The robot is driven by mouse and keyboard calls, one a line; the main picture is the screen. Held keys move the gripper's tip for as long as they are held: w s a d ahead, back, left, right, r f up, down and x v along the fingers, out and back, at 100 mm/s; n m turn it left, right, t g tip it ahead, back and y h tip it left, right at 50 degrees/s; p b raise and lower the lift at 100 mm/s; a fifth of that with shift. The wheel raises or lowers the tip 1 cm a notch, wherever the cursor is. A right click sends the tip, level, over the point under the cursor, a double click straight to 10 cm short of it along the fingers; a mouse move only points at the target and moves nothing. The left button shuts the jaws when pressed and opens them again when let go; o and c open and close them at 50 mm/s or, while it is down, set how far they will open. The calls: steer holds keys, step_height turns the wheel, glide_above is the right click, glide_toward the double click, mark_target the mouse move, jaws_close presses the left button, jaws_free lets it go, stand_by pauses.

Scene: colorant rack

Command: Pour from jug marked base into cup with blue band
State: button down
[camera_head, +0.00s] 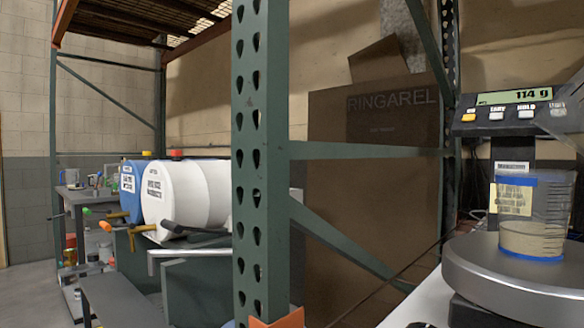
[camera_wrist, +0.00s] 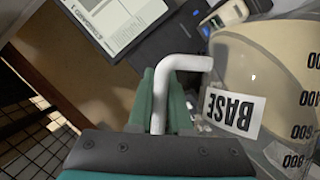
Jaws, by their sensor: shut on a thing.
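In the wrist view my gripper (camera_wrist: 165,95) has its teal fingers closed on the white handle of the jug marked BASE (camera_wrist: 265,75). The jug is see-through with volume marks and a pale beige content; its label appears upside down in this view. Only part of the jug shows, and its spout is not clearly visible. In the head view the cup with blue band (camera_head: 550,215) stands upright on the round scale plate (camera_head: 485,262) at the right edge, with beige content in its lower part. My gripper and the jug are not in the head view.
The scale display (camera_head: 528,97) reads 114 g. A green rack post (camera_head: 260,170) stands mid-view before a large brown carton (camera_head: 370,200). White and blue drums (camera_head: 190,195) lie at left. The wrist view shows a printed sheet (camera_wrist: 115,20) and a small handheld device (camera_wrist: 228,18).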

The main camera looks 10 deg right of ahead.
steer(key=shift+w+a+r+n+h, duration=0.4)
steer(key=shift+r+n, duration=0.25)
steer(key=shift+n, duration=0.15)
stand_by(4.5)
steer(key=shift+s+d+f+m+y, duration=0.2)
steer(key=shift+f+m+y, duration=0.1)
steer(key=shift+m, duration=0.1)
steer(key=shift+s+d+f+m+t+y+b, duration=0.95)
steer(key=shift+f+m+b, duration=1)
steer(key=shift+f, duration=1.75)
steer(key=shift+s+d+f+m+t+y+b, duration=0.45)
steer(key=shift+s+d+f+m+y+b, duration=0.55)
steer(key=shift+f+b, duration=2.05)
steer(key=shift+s+r+m+p, duration=0.15)
steer(key=shift+r+m+p, duration=0.15)
steer(key=shift+r+p, duration=0.85)
steer(key=shift+s+r+m+p, duration=0.1)
steer(key=shift+r+m+p, duration=0.15)
steer(key=shift+r+p, duration=0.85)
steer(key=shift+f+p, duration=0.3)
steer(key=shift+f, duration=0.1)
